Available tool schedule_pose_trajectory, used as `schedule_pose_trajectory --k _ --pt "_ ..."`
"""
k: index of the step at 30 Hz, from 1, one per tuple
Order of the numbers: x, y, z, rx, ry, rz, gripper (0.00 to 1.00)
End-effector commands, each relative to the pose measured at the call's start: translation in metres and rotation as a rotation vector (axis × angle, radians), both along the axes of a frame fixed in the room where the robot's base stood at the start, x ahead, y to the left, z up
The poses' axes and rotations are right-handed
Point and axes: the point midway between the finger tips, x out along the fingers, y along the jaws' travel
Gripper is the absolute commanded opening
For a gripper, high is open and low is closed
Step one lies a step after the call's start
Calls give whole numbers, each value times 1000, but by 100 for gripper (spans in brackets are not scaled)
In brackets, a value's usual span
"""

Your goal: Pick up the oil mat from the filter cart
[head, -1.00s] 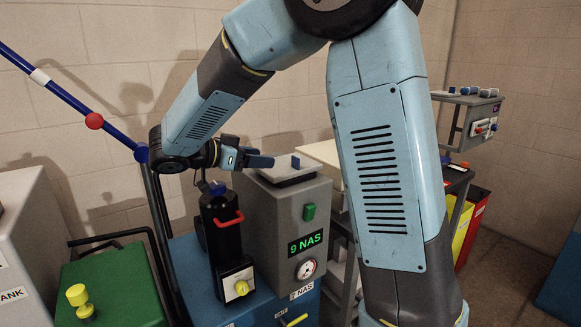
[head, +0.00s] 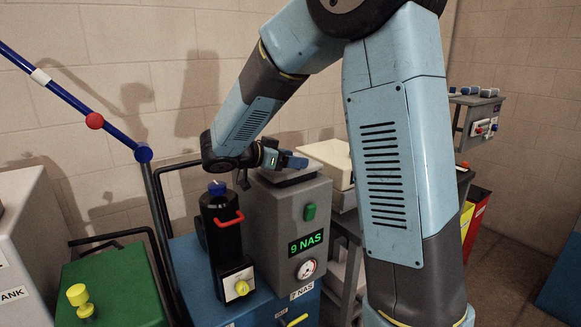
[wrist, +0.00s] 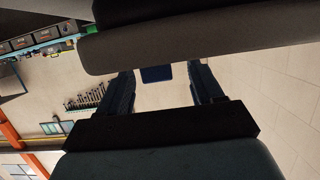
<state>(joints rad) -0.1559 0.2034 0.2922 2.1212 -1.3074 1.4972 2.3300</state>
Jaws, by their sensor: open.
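The filter cart (head: 262,215) is a grey box with a green "9 NAS" display on a blue base. On its top is a shallow tray holding a pale flat piece, which I take for the oil mat (head: 290,176); my gripper hides most of it in the head view. My gripper (head: 297,160) is open, just above the tray; I cannot tell whether it touches anything. In the wrist view the two dark fingers of my gripper (wrist: 162,80) stand apart. A small dark-blue piece (wrist: 157,75) shows between them, partly behind a broad grey form.
A black filter canister (head: 217,235) with a blue cap and red handle stands left of the grey box. A cream box (head: 330,160) stands close behind on the right. A blue pole (head: 70,100) slants at the left, above a green box (head: 125,285).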

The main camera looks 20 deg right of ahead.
Motion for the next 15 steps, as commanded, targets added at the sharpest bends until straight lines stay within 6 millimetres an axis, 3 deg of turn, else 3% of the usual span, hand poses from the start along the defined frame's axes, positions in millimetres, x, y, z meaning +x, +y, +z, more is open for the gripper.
schedule_pose_trajectory --k 6,15 --pt "0 -1 0 0 0 0 65" --pt "0 -1 0 0 0 0 36"
